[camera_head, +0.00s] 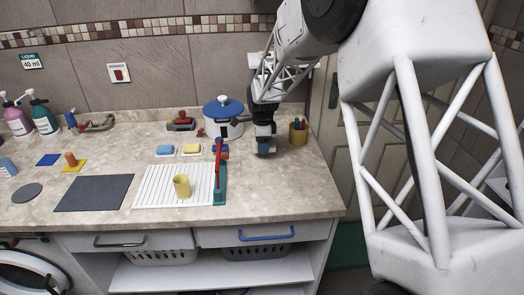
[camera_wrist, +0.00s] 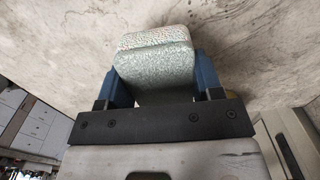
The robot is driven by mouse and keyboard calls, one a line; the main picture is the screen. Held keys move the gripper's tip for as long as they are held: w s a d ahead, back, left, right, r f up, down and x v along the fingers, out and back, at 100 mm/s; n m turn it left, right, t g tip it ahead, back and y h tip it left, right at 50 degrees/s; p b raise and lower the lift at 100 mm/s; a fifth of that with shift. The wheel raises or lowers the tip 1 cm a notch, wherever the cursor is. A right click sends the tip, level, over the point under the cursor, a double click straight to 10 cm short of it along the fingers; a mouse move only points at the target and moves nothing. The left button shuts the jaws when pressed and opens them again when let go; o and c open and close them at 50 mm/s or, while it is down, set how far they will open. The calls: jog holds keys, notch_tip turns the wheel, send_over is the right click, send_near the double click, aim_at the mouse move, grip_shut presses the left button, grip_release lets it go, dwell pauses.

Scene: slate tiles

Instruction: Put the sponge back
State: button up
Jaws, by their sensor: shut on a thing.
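The sponge (camera_wrist: 155,70) is a pale grey-green block with a rough, speckled face and rounded corners. In the wrist view it sits between the two blue fingers of my gripper (camera_wrist: 158,85), which is shut on it. A blue block (camera_head: 165,150) and a yellow block (camera_head: 192,149) lie in pale holders to the left.
A white pot with a blue lid (camera_head: 223,108) stands behind my gripper. A red and teal upright piece (camera_head: 220,172) edges the white ribbed rack (camera_head: 155,184), which bears a yellow cup (camera_head: 182,187). The counter's front right (camera_head: 275,190) is clear.

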aim_at(262, 156)
jog(key=shift+w, duration=0.35)
jog(key=shift+f, duration=0.1)
jog(key=shift+f, duration=1.7)
jog(key=shift+f, duration=0.1)
jog(key=o, duration=1)
notch_tip(262, 156, up, 12)
jog(key=shift+r, duration=0.1)
